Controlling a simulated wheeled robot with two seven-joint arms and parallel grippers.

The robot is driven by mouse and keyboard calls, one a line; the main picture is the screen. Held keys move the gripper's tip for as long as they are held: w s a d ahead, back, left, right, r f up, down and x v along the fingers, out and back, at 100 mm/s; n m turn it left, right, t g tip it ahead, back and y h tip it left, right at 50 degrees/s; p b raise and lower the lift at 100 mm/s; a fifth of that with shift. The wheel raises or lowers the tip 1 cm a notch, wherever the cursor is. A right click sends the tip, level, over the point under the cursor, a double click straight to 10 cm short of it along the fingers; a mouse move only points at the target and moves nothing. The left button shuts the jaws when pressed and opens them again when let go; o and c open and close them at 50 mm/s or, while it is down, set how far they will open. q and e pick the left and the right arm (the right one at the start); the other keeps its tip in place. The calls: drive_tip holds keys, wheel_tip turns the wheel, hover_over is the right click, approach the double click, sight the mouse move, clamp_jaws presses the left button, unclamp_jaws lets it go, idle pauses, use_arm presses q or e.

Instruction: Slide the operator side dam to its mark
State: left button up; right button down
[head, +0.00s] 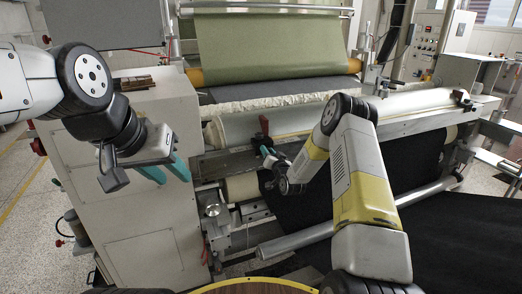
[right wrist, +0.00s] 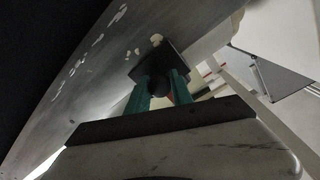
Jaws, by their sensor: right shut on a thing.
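A side dam (head: 264,127), a small dark block with a reddish part, stands at the left end of the pale roller, just above my right gripper (head: 267,156). In the right wrist view, the green fingers (right wrist: 160,90) are shut on a round black knob (right wrist: 158,84) below the dam's dark plate (right wrist: 160,60). The lower part of the dam is hidden behind my gripper in the head view. I cannot make out the mark. My left gripper (head: 166,171) is open and empty in front of the white machine cabinet, well left of the dam.
The pale roller (head: 300,117) runs between the two blocks. A grey metal beam (head: 420,122) lies below it, with black sheet (head: 400,165) hanging under. The white cabinet (head: 135,235) stands close below my left gripper.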

drive_tip(key=c, duration=1.1)
unclamp_jaws()
drive_tip(key=shift+c, duration=0.2)
drive_tip(key=v, duration=0.8)
drive_tip(key=shift+w, duration=0.1)
